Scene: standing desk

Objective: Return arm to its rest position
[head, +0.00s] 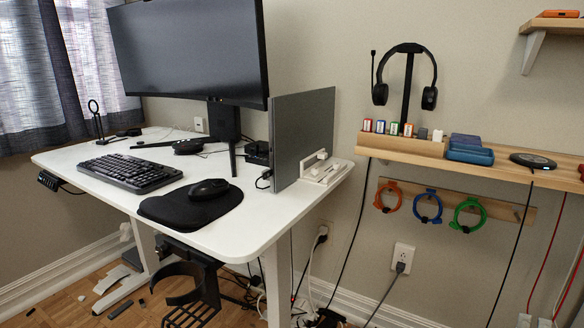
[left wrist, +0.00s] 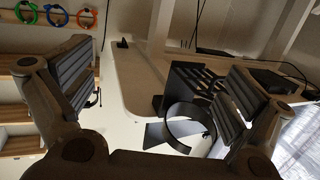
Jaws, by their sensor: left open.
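My left gripper (left wrist: 158,98) shows in the left wrist view, with one dark padded finger at the left and one at the right. The fingers are wide apart and nothing is held between them. The black cup-holder ring (left wrist: 190,125) under the desk and a pale desk edge appear beyond the gap, apart from the fingers as far as I can tell. The left wrist view looks upside down. Neither gripper shows in the head view, and my right gripper is not seen.
The white desk (head: 262,218) carries a monitor (head: 190,45), keyboard (head: 130,170) and mouse (head: 208,189). The cup holder (head: 185,285) hangs below its front edge. A wall shelf (head: 470,170) stands right, with headphones (head: 430,97) above and coloured rings below. Cables hang beneath.

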